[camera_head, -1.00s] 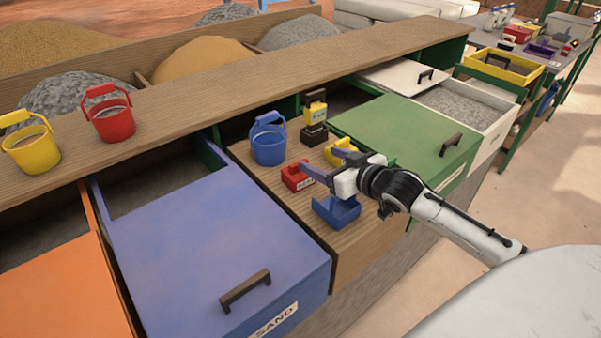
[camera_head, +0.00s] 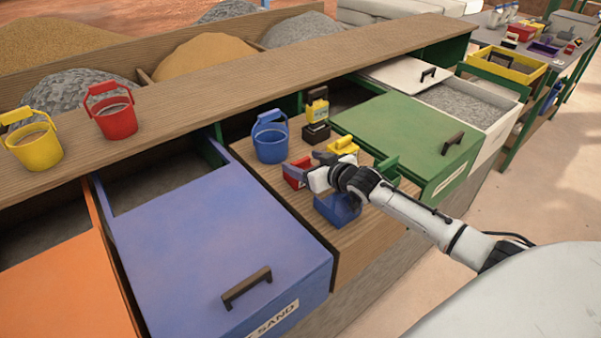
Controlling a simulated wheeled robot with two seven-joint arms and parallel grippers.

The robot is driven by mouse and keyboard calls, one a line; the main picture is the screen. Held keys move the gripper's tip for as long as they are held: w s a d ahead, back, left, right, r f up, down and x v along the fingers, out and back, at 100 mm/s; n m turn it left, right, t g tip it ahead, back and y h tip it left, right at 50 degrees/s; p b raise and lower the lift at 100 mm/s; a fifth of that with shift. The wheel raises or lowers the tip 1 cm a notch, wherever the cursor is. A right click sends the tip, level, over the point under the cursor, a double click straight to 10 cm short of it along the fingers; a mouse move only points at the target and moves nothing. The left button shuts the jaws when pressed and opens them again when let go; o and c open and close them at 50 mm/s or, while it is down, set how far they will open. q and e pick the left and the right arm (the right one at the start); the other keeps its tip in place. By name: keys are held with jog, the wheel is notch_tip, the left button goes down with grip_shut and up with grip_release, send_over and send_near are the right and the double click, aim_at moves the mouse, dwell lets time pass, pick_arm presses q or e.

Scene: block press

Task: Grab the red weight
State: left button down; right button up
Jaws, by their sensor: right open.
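The red weight (camera_head: 291,178) sits on the wooden top between the blue and green drawers and is partly hidden by my right gripper. My right gripper (camera_head: 306,166) is open, with its fingers over and beside the red weight. I cannot tell whether they touch it. My left gripper is not in view.
A blue block-like thing (camera_head: 338,208) stands just in front of the gripper, and a yellow weight (camera_head: 343,146) is behind it. A blue bucket (camera_head: 270,142) and a black-and-yellow stack (camera_head: 316,115) stand further back. A green holder (camera_head: 388,168) is at the right.

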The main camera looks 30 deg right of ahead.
jog(key=shift+w, duration=0.15)
grip_shut()
jog(key=shift+w+r, duration=0.1)
jog(key=shift+r, duration=0.05)
